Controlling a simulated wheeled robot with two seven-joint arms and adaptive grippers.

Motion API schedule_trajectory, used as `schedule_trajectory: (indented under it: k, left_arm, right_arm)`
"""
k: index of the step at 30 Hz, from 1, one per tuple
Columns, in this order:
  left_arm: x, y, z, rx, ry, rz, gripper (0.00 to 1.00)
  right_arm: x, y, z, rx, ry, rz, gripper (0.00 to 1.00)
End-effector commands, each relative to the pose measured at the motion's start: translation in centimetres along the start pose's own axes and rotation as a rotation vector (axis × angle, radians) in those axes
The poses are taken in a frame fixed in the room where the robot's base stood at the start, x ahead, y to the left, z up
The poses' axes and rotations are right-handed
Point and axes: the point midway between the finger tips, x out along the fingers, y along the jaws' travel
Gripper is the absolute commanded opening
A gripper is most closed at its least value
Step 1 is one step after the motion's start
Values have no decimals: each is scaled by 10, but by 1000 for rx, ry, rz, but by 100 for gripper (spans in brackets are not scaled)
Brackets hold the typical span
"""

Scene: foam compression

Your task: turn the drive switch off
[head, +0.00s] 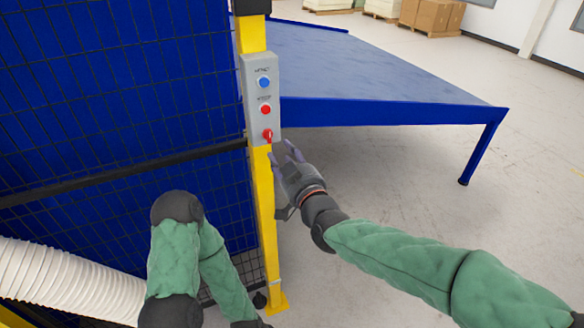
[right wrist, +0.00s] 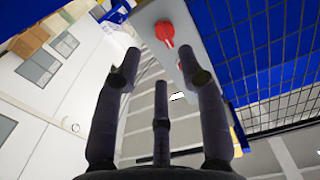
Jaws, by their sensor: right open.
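A grey control box (head: 246,88) is fixed to a yellow post. The red rotary switch (head: 267,134) sits at the bottom of the box, below a red button (head: 265,109) and a blue button (head: 264,82). My right gripper (head: 283,151) is open and empty, just below and to the right of the switch, and seems apart from it. In the right wrist view the red switch (right wrist: 165,33) shows ahead, beyond the spread fingers of the right gripper (right wrist: 161,62). My left arm bends down at the lower left; its gripper is out of the picture.
The yellow post (head: 264,210) stands beside a black mesh fence (head: 120,90) with blue panels behind it. A large blue table (head: 370,75) stands right of the post. Open floor (head: 400,190) lies below it. A white ribbed hose (head: 65,280) is at the lower left.

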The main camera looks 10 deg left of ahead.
Motion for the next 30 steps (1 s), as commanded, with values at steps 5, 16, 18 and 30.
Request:
schedule_trajectory:
  k: [5, 16, 18, 30]
  left_arm:
    - [0, 0, 0, 0, 0, 0, 0]
    - [0, 0, 0, 0, 0, 0, 0]
    - [0, 0, 0, 0, 0, 0, 0]
    - [0, 0, 0, 0, 0, 0, 0]
  right_arm:
    - [-26, 0, 0, 0, -1, 0, 41]
    - [-45, 1, 2, 0, -3, 0, 41]
    - [-45, 1, 2, 0, -3, 0, 41]
    - [-43, 4, 10, 5, -21, 4, 41]
